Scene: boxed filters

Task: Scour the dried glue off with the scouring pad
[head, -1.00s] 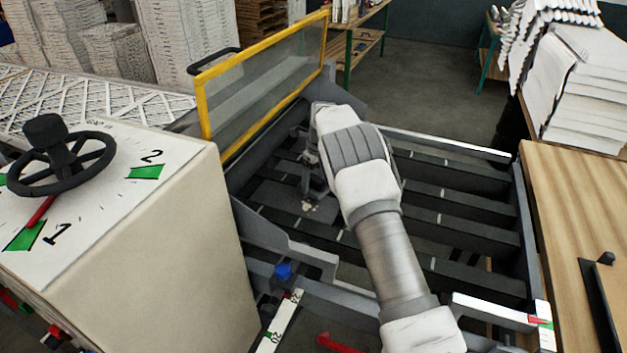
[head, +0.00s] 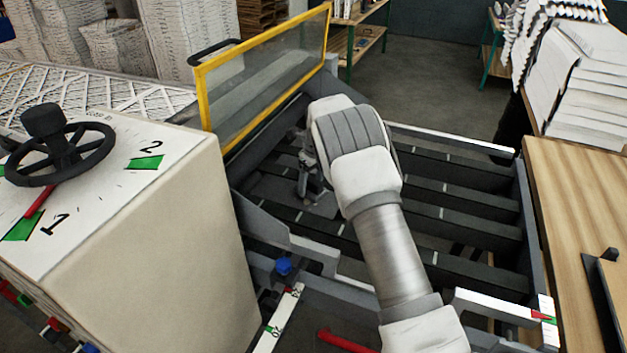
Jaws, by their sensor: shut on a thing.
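My gripper (head: 309,190) points down into the dark slatted bed of the machine, left of my white and grey wrist, which partly covers it. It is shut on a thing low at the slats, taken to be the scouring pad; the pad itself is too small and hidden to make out. The gripper is over a dark grey plate (head: 270,188) in the bed at the left. Any dried glue under the gripper is hidden or too small to tell now.
A yellow-framed clear guard (head: 208,103) stands behind and left of the gripper. A beige cabinet with a black handwheel (head: 62,150) is at the left. A wooden table (head: 575,215) is at the right, with stacked paper (head: 580,85) behind. Grey rails edge the bed.

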